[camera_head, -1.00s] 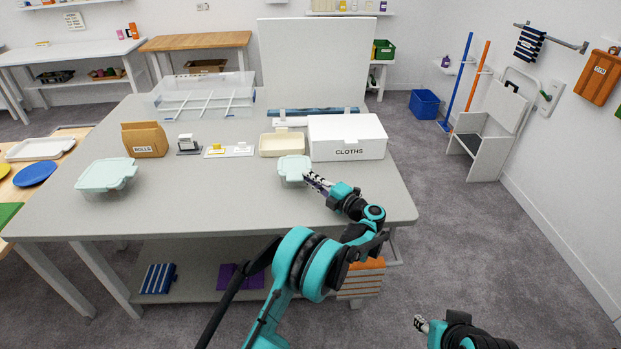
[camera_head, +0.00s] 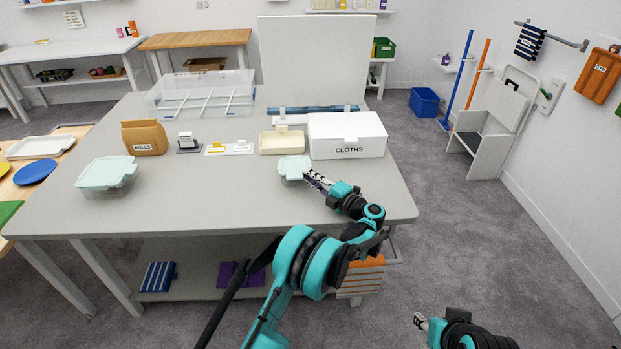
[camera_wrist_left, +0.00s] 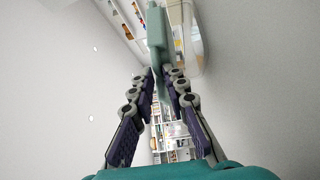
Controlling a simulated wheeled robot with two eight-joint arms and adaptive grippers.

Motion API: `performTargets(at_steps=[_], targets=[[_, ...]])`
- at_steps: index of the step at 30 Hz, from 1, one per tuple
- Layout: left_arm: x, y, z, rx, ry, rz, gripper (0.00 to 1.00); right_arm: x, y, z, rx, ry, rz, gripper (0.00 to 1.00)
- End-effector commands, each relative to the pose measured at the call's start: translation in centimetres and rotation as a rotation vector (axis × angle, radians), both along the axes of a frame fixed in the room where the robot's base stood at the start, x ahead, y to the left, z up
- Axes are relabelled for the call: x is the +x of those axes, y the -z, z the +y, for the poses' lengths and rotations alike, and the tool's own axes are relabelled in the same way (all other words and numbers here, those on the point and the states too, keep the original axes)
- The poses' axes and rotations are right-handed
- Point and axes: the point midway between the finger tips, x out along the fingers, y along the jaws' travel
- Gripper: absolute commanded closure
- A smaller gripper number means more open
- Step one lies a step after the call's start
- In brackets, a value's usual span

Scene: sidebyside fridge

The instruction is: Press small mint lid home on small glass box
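The small glass box (camera_head: 291,180) stands near the front right of the grey table, with the small mint lid (camera_head: 292,165) on top. Whether the lid sits flush all round is too small to tell. My left gripper (camera_head: 308,176) is at the lid's right front edge. In the left wrist view the mint lid (camera_wrist_left: 157,28) shows edge-on, with the clear box (camera_wrist_left: 187,42) beside it. Part of the lid runs between my left fingertips (camera_wrist_left: 161,82), which look closed on it. My right gripper (camera_head: 420,321) is low at the front right, away from the table; its fingers are too small to judge.
A second mint-lidded glass box (camera_head: 106,175) stands at the table's left. The CLOTHS box (camera_head: 347,147), a cream tray (camera_head: 282,149) and the ROLLS box (camera_head: 144,138) stand behind. The table's middle front is clear. Its right edge (camera_head: 403,195) is close to my left arm.

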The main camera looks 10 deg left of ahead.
Motion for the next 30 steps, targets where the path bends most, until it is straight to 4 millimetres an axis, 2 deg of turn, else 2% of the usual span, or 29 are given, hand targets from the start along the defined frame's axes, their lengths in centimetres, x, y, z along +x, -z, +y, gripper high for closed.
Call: performTargets(at_steps=[2, 3, 5, 17, 22, 30], targets=[[0.0, 0.0, 0.0, -0.001, 0.0, 0.001, 0.85, 0.0, 0.0, 0.0, 0.0, 0.0, 0.0, 0.6], [0.0, 0.0, 0.0, -0.001, 0.0, 0.001, 0.74, 0.0, 0.0, 0.0, 0.0, 0.0, 0.0, 0.6], [0.0, 0.0, 0.0, -0.001, 0.0, 0.001, 0.6, 0.0, 0.0, 0.0, 0.0, 0.0, 0.0, 0.6], [-0.2, 0.0, -0.4, -0.001, 0.001, 0.001, 0.6, 0.0, 0.0, 0.0, 0.0, 0.0, 0.0, 0.6], [-1.6, 0.1, -2.7, 0.0, 0.004, 0.0, 0.6, 0.0, 0.0, 0.0, 0.0, 0.0, 0.0, 0.6], [-4.7, 0.3, -7.7, 0.0, 0.002, 0.0, 0.6, 0.0, 0.0, 0.0, 0.0, 0.0, 0.0, 0.6]])
